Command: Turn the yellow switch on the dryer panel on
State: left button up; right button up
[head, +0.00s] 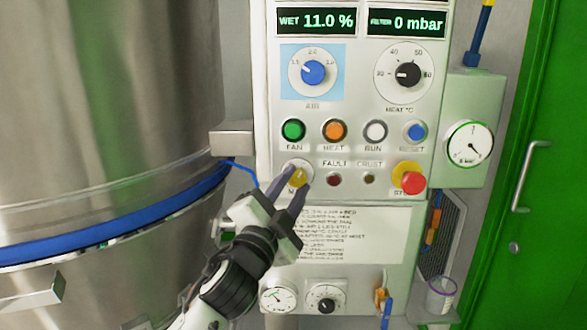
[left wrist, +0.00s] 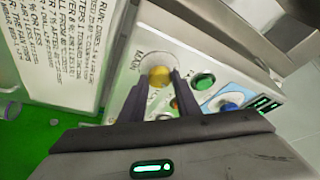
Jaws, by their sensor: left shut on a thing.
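The yellow switch (head: 299,177) sits at the lower left of the white dryer panel (head: 354,225), below the green FAN button (head: 294,130). My left gripper (head: 290,185) reaches up to it from below, with its dark fingers shut on the switch. In the left wrist view the yellow switch (left wrist: 158,77) shows between the two fingertips (left wrist: 160,82). The fingers hide part of the switch and its label, so its exact turn is hard to tell. My right gripper is in neither view.
Close right of the switch are small FAULT (head: 334,179) and CRUST (head: 369,179) lamps and a red stop button (head: 412,183). The blue AIR knob (head: 313,72) is above. A large steel vessel (head: 110,110) stands left, a green door (head: 545,180) right.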

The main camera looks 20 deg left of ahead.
pick_arm(q)
jog(key=shift+m+p, duration=0.3)
jog(key=shift+p, duration=0.05)
jog(key=o, duration=1)
jog(key=shift+o, duration=0.2)
jog(key=shift+s, duration=0.1)
jog(key=b+v, duration=0.1)
jog(key=v, duration=0.9)
jog(key=shift+s+r, duration=0.1)
